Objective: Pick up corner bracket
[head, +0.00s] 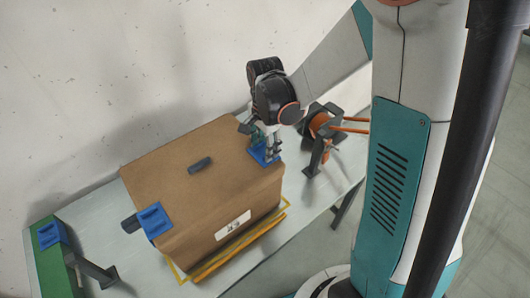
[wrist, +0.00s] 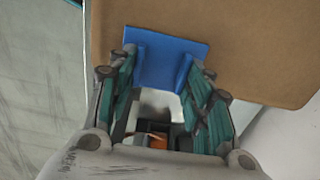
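A blue corner bracket (head: 261,158) sits on the right edge of the cardboard box's top in the head view. In the wrist view the bracket (wrist: 166,62) shows as a blue plate with two raised sides. My gripper (head: 271,148) points down over it. In the wrist view my gripper (wrist: 163,75) has its fingers apart, on either side of the raised sides; contact is unclear. A second blue bracket (head: 153,221) is on the box's left corner. A third blue bracket (head: 51,234) is on a green block at the far left.
The brown box (head: 215,205) stands on a pale table (head: 100,228) within yellow markings. A small dark piece (head: 200,164) lies on its top. An orange and black device (head: 322,128) stands close to the right of my gripper. A wall rises behind.

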